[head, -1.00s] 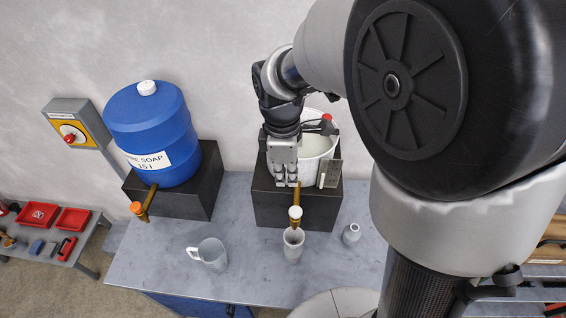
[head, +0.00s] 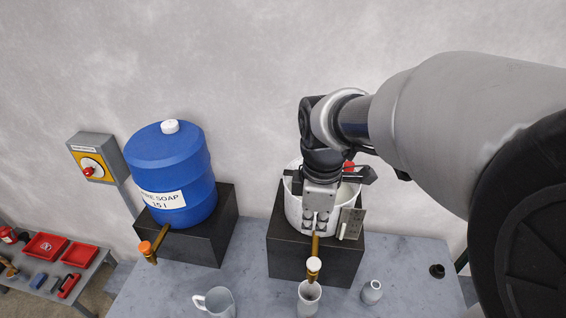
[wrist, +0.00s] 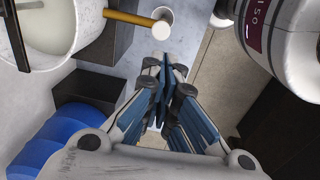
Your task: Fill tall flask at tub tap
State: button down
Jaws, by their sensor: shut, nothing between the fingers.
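The white tub (head: 294,208) stands on a black block, with a brass tap (head: 316,246) at its front that has a white knob (head: 314,264). A tall grey flask (head: 309,301) stands upright on the bench under the tap. The knob (wrist: 161,30) partly covers the flask's mouth (wrist: 163,14) in the wrist view. I cannot see whether liquid runs or is in the flask. My gripper (head: 317,227) is shut and empty, in front of the tub and above the tap. In the wrist view its closed fingertips (wrist: 164,62) appear beside the knob, apart from it.
A blue soap drum (head: 172,180) with an orange-knobbed tap (head: 146,248) stands on another black block to the left. A handled jug (head: 219,303) and a small bottle (head: 372,291) flank the flask. A plate (head: 352,224) hangs at the tub's right front.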

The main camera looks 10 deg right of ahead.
aim_at(309, 264)
jog(key=f, duration=0.9)
jog(key=f+b, duration=0.1)
jog(key=f, duration=0.4)
jog(key=shift+w, duration=0.35)
jog(key=shift+s+f+b, duration=0.1)
jog(key=shift+f+b, duration=0.6)
jog(key=shift+f, duration=0.25)
dwell(5.1)
